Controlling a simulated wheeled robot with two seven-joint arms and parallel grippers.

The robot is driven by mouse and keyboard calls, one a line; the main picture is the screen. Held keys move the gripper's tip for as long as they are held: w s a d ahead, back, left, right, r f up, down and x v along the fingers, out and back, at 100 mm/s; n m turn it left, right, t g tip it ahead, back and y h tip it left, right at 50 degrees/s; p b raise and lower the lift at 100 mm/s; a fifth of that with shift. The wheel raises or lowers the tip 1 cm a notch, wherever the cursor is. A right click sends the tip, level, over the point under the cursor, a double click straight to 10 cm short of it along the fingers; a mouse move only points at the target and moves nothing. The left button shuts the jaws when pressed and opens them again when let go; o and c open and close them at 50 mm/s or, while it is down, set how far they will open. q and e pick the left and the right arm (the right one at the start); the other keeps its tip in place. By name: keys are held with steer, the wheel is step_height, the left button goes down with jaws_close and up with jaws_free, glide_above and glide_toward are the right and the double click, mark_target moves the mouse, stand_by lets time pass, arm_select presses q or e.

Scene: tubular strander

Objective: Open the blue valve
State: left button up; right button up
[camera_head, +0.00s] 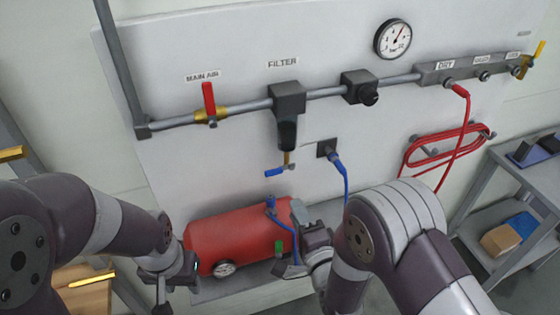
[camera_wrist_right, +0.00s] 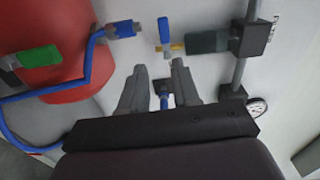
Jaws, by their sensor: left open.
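The blue valve is a small blue lever (camera_head: 275,172) on a brass stub below the black filter (camera_head: 288,115). In the right wrist view the blue lever (camera_wrist_right: 164,30) stands beyond my fingertips, with the filter bowl (camera_wrist_right: 208,41) to its right. My right gripper (camera_head: 296,240) is in front of the red tank, below the valve and apart from it. In the wrist view my right gripper (camera_wrist_right: 158,68) has its fingers apart and nothing held between them. My left gripper (camera_head: 172,272) is open and empty at the tank's left end.
A red tank (camera_head: 225,236) with a gauge sits on a shelf; a blue hose and green tag (camera_head: 279,246) hang near its right end. A blue cable (camera_head: 345,185) drops from a wall socket (camera_head: 327,149). The red main-air lever (camera_head: 209,98) is upper left. A red hose coil (camera_head: 440,148) hangs right.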

mark_target(275, 174)
steer(key=p+x, duration=0.1)
steer(key=x, duration=0.2)
steer(key=p+x, duration=0.1)
steer(key=x, duration=0.2)
steer(key=p+x, duration=0.1)
steer(key=x, duration=0.3)
steer(key=shift+s+a+r, duration=0.1)
steer(key=shift+a+r, duration=0.2)
steer(key=shift+r, duration=0.05)
steer(key=shift+w+a+r+p, duration=0.15)
steer(key=shift+w+a+p, duration=0.2)
steer(key=shift+w+a, duration=0.15)
steer(key=shift+w+d, duration=0.15)
steer(key=shift+w, duration=0.1)
arm_select(q)
steer(key=r, duration=0.1)
steer(key=s+r, duration=0.1)
steer(key=r, duration=0.2)
steer(key=shift+s+a, duration=0.15)
steer(key=shift+a, duration=0.2)
arm_select(e)
jaws_close()
